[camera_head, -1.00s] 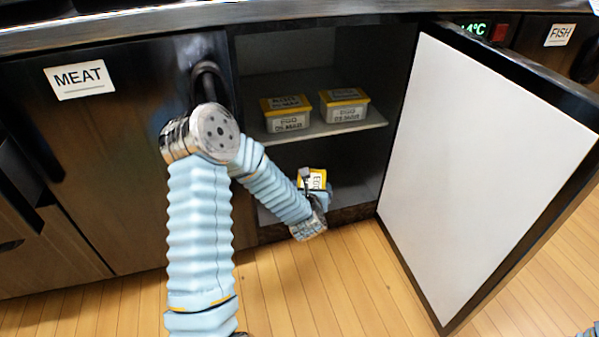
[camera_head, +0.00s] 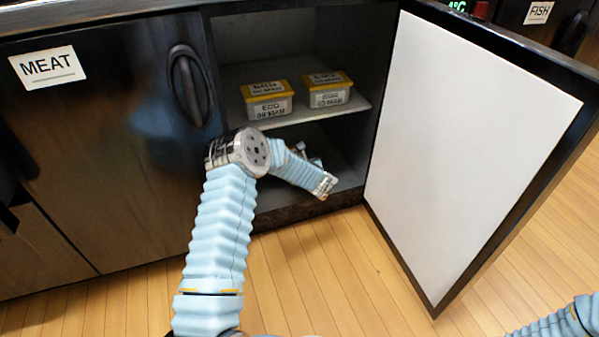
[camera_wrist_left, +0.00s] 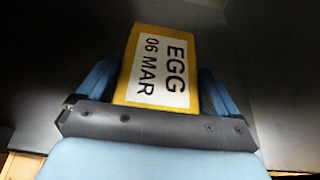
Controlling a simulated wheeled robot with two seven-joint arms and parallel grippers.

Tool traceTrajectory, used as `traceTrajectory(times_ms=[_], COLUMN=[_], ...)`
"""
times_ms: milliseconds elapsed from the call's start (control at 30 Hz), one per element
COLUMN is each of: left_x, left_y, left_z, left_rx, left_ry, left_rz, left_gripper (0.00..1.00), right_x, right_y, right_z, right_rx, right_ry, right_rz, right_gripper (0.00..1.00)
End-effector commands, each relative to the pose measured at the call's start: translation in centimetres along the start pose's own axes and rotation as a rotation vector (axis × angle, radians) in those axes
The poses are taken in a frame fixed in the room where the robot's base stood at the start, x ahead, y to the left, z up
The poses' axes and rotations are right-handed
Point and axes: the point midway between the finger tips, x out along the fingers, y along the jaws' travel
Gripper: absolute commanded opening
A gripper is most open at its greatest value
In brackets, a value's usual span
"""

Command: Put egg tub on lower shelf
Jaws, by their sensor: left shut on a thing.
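The egg tub (camera_wrist_left: 163,62) shows in the left wrist view with a yellow lid and a white label reading EGG 06 MAR. My left gripper (camera_wrist_left: 155,98) has its blue fingers on both sides of the tub and is shut on it. In the head view my left gripper (camera_head: 315,162) is inside the open cabinet, in the lower space under the upper shelf; my arm mostly hides it and the tub. The lower shelf (camera_head: 275,195) is the dark cabinet floor. Whether the tub touches it cannot be told. My right gripper is out of view.
Two yellow-lidded tubs, a left one (camera_head: 269,108) and a right one (camera_head: 330,97), stand on the upper shelf (camera_head: 312,112). The open door (camera_head: 470,130) stands to the right. The closed MEAT door (camera_head: 110,150) is on the left.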

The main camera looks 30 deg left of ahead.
Motion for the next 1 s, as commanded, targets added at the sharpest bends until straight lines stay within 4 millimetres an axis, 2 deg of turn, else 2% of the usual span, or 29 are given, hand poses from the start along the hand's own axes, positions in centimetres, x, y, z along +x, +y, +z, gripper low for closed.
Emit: traceTrajectory(times_ms=[167, 367, 700, 733, 767, 1000], left_x=[0.7, 1.9, 2.0, 2.0, 2.0, 2.0], left_y=[-0.8, -0.9, -0.8, -0.8, -0.8, -0.8], left_z=[-0.9, -3.5, -3.8, -3.9, -3.9, -3.8], left_rx=[-0.001, 0.0, -0.001, 0.0, 0.0, -0.001], left_ry=[-0.002, -0.002, -0.002, -0.001, -0.001, -0.001], left_rz=[0.0, 0.001, 0.001, 0.001, 0.001, 0.001], left_gripper=[0.51, 0.51, 0.51, 0.96, 1.0, 1.0], right_x=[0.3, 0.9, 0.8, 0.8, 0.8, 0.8], right_y=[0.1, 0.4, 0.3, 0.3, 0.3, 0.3], right_z=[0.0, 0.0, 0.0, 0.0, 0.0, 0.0], right_rx=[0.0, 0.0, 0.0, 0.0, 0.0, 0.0], right_ry=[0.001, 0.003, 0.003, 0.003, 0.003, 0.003], right_rz=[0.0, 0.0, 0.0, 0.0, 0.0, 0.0], right_gripper=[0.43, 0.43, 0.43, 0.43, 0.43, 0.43])
